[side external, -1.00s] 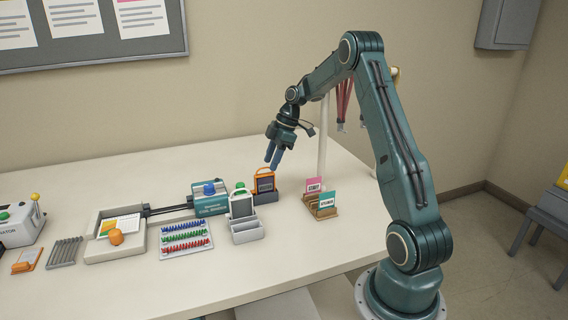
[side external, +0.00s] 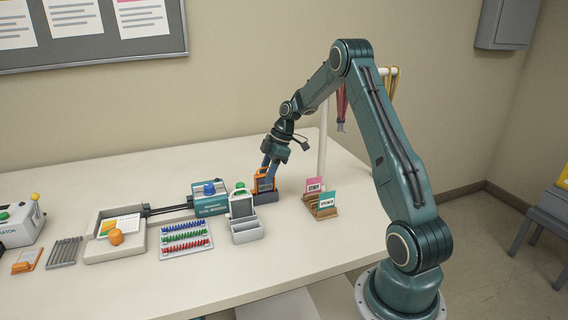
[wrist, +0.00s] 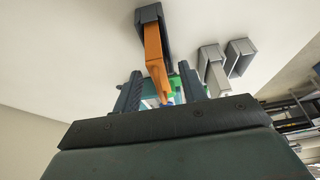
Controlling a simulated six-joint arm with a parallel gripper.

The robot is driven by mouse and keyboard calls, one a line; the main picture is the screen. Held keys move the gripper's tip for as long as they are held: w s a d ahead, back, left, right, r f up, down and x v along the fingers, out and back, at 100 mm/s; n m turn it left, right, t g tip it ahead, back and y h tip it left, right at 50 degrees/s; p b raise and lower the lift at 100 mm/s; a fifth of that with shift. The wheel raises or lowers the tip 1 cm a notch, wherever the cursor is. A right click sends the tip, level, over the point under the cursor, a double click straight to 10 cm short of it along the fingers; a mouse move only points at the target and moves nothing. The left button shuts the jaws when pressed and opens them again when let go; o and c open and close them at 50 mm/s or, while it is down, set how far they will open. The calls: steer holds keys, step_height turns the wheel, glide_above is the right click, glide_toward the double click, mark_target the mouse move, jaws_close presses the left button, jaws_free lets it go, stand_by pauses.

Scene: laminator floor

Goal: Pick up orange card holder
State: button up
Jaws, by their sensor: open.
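The orange card holder (side external: 257,179) stands upright in a dark base (side external: 266,197) on the table, to the right of a white holder. My gripper (side external: 268,172) is lowered to it, with the fingers at the holder's upper part. In the wrist view, the holder (wrist: 154,55) extends from the dark base toward my gripper (wrist: 160,90), between the two spread fingers. The fingers are open, with a gap on each side of the holder there.
A white holder in a grey stand (side external: 246,229) is close on the left, with a teal machine (side external: 210,198) behind it. Wooden card stands (side external: 322,209) and a white post (side external: 323,140) are to the right.

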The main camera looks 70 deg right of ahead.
mark_target(263, 188)
steer(key=shift+x, duration=1.45)
steer(key=shift+c, duration=0.4)
jaws_close()
